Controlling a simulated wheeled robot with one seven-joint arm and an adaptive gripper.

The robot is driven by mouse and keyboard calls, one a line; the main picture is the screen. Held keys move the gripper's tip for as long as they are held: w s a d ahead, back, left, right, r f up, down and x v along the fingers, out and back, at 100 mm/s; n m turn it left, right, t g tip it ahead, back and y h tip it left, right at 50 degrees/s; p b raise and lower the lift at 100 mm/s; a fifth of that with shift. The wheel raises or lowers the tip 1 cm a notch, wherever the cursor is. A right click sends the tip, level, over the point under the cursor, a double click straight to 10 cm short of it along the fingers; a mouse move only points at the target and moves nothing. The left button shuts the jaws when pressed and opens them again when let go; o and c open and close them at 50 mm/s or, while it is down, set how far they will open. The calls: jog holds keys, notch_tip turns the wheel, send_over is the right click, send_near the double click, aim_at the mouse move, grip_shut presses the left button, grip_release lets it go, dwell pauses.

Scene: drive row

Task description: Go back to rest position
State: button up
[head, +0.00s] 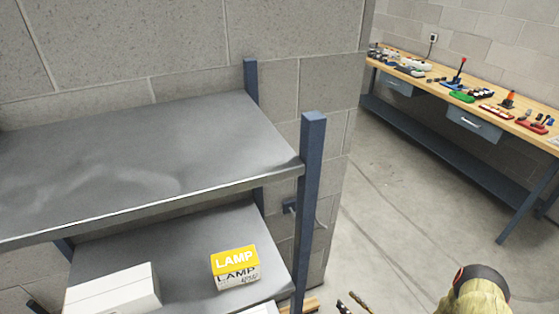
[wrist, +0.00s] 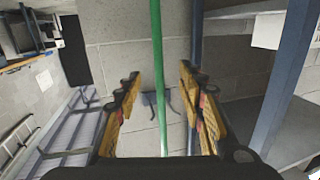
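My gripper (wrist: 160,92) shows in the wrist view with its two yellow-and-black fingers well apart. A thin green rod-like line (wrist: 156,45) runs down the picture through the gap between them. Neither finger appears to touch it, and I cannot tell how far off it is. My gripper does not show clearly in the head view.
A grey metal shelf unit (head: 150,160) with blue posts stands close at left. Its lower shelf holds a yellow-and-white LAMP box (head: 235,267) and a white box (head: 112,290). A workbench (head: 445,90) with tools stands at back right. Open floor (head: 400,200) lies between. A tan rounded object (head: 474,298) is at bottom right.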

jog(key=s+d+f+m+g+h, duration=0.2)
jog(key=s+d+f+g+h, duration=0.15)
jog(key=f, duration=0.35)
jog(key=s+d+f+m+g+h, duration=0.1)
jog(key=s+d+f+g+h, duration=0.3)
jog(key=f, duration=0.3)
jog(key=s+d+r+m+g+h, duration=0.25)
jog(key=d+r, duration=0.25)
jog(key=r, duration=0.3)
jog(key=s+d+r+m+g+h, duration=0.1)
jog(key=d+r+g, duration=0.2)
jog(key=d+r, duration=0.3)
jog(key=s+a+r+t, duration=0.1)
jog(key=s+a+r, duration=0.2)
jog(key=a+r, duration=0.5)
jog(key=s+a+r+t, duration=0.2)
jog(key=a+r, duration=0.6)
jog(key=r, duration=1.6)
jog(key=s+a+r+t, duration=0.1)
jog(key=s+a+r, duration=0.3)
jog(key=a+r, duration=0.5)
notch_tip(320, 180, up, 8)
jog(key=shift+s+f+t+y, duration=0.1)
jog(key=shift+s+t+y, duration=0.2)
jog(key=shift+y, duration=0.1)
jog(key=shift+a+m, duration=0.1)
jog(key=shift+m, duration=0.15)
jog(key=shift+c, duration=1.1)
